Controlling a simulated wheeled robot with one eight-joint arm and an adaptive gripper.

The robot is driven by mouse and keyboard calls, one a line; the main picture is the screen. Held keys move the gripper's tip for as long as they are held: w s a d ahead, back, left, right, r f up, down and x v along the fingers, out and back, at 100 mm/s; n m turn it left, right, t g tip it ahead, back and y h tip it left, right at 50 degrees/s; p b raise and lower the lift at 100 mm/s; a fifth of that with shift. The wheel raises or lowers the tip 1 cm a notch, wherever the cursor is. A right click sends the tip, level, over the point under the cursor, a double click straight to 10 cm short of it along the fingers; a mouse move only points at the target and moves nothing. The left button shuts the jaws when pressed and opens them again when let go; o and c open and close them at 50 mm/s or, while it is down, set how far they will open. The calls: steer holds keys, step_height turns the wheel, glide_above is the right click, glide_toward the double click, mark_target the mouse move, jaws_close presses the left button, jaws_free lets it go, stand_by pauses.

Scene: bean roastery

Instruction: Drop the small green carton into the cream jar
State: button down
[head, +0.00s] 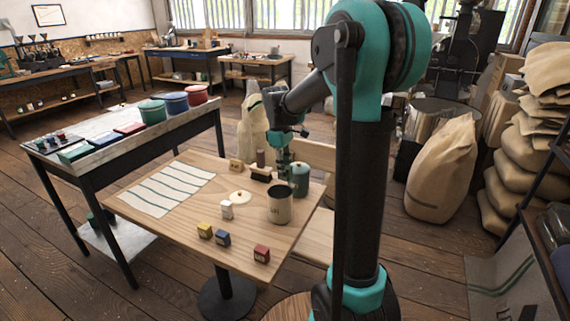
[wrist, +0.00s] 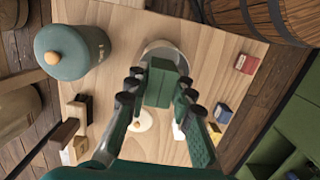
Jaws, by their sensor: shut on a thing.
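The small green carton (wrist: 159,84) is between the fingertips of my gripper (wrist: 158,92) in the wrist view. My gripper is shut on it and holds it above the table. The open cream jar (head: 279,208) stands upright on the wooden table, with dark lettering on its side. In the wrist view the carton overlaps the cream jar (wrist: 168,46) and hides part of its mouth. In the head view my gripper (head: 283,158) appears above and behind the jar, beside the lidded teal jar (head: 300,182); the carton is hard to make out there.
The teal jar also shows in the wrist view (wrist: 74,58). A cream lid (head: 240,196) and a small white container (head: 227,210) lie left of the cream jar. Yellow (head: 205,230), blue (head: 223,238) and red (head: 262,254) cartons stand at the front. A striped cloth (head: 166,189) covers the table's left.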

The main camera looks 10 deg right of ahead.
steer(key=shift+f, duration=0.8)
steer(key=c, duration=1.2)
jaws_free()
steer(key=r, duration=0.8)
steer(key=a+r, duration=0.1)
steer(key=r, duration=0.3)
steer(key=shift+w+a, duration=0.1)
steer(key=shift+w, duration=0.3)
steer(key=shift+f, duration=0.1)
